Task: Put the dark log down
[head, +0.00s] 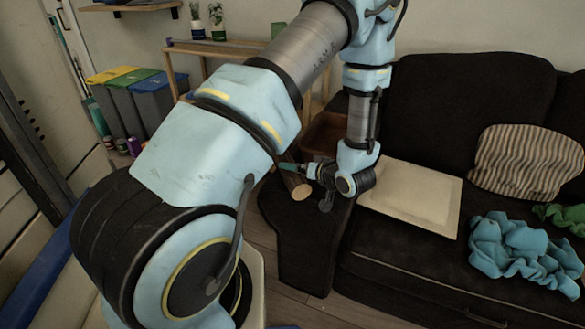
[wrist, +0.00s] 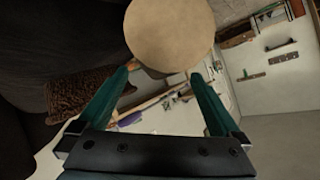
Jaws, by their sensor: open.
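The dark log (head: 293,183), with a pale round cut end, is at the end of the dark sofa's left arm in the head view. I cannot tell whether it rests on the sofa arm (head: 300,222) or sits just above it. My gripper (head: 288,167) is right at the log. In the wrist view the log's pale end (wrist: 170,32) fills the top middle, in front of the teal fingers. My gripper (wrist: 160,76) has its fingers spread apart there, one to each side of the log's lower edge. Most of the log's length is hidden.
A cream square panel (head: 412,196) lies on the sofa seat, with a striped cushion (head: 527,162) and crumpled blue cloth (head: 525,255) to the right. A wooden shelf table (head: 225,48) and colored-lid bins (head: 135,95) stand behind. Floor (head: 340,312) shows before the sofa.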

